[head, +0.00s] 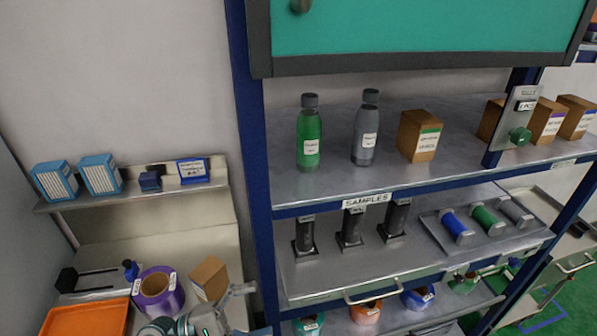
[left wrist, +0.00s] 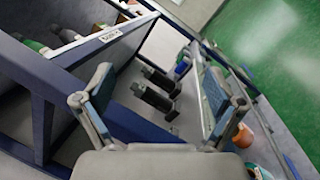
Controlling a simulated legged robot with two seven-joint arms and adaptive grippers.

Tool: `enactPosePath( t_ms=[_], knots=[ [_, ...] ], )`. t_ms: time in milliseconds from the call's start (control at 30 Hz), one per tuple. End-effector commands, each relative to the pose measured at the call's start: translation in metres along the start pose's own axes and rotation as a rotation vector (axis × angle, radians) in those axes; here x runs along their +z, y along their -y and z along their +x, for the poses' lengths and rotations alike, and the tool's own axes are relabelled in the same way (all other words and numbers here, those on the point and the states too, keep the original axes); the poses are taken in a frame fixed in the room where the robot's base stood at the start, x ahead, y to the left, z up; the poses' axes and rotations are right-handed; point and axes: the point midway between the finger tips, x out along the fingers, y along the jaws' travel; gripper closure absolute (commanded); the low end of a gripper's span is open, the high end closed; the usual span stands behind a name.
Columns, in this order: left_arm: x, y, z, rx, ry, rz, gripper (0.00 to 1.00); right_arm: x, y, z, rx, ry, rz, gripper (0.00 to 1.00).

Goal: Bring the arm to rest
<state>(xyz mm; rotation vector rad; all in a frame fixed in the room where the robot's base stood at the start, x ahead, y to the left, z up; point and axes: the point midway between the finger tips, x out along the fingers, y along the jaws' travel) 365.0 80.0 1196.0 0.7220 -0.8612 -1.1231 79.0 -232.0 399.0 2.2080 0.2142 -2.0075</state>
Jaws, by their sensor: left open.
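My left gripper (head: 213,312) shows at the bottom of the head view, in front of the lower left shelf, beside a purple tape roll (head: 158,290) and a brown box (head: 209,278). In the left wrist view my left gripper (left wrist: 160,105) has its two fingers wide apart, with nothing held between them. Black sleeve holders (left wrist: 158,97) on the sample shelf show beyond the fingers. My right arm and gripper are not in view.
A blue-framed rack holds a green bottle (head: 309,134), a grey bottle (head: 366,130) and brown boxes above the SAMPLES shelf (head: 330,281). Blue and white boxes (head: 100,175) stand on the left shelf. An orange tray (head: 85,318) lies at lower left. Green floor (left wrist: 255,40) is open at right.

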Motion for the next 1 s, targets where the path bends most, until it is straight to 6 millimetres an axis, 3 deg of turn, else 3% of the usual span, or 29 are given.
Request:
enactPosePath(
  t_ms=[67,133,233,267,367,500,533,600,700,800,1000],
  knots=[
    [-0.008,-0.027,-0.008,0.295,0.036,-0.399,0.06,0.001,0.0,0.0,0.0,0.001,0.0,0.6],
    [-0.029,-0.047,-0.029,0.557,0.077,-0.755,0.06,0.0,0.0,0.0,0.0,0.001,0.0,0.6],
    [-0.078,-0.047,-0.076,0.946,0.154,-1.259,0.06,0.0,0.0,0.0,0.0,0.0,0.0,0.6],
    [-0.094,-0.04,-0.092,1.068,0.183,-1.405,0.06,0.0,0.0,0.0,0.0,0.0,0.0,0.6],
    [-0.141,0.008,-0.143,1.474,0.285,-1.821,0.06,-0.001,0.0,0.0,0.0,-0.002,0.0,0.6],
    [-0.174,0.107,-0.197,2.04,0.433,-2.204,0.06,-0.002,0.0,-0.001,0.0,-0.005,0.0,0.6],
    [-0.175,0.13,-0.205,-2.14,-0.458,2.231,0.06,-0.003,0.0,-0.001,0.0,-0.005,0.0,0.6],
    [-0.172,0.18,-0.22,-2.05,-0.444,1.959,0.06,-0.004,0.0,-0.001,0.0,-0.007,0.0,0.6],
    [-0.159,0.239,-0.232,-1.95,-0.423,1.642,0.06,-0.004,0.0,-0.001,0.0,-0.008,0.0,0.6],
    [-0.139,0.286,-0.238,-1.877,-0.401,1.386,0.06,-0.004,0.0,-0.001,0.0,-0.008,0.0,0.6],
    [-0.091,0.358,-0.241,-1.767,-0.352,0.96,0.06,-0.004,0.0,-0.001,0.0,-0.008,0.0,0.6]
  ],
)
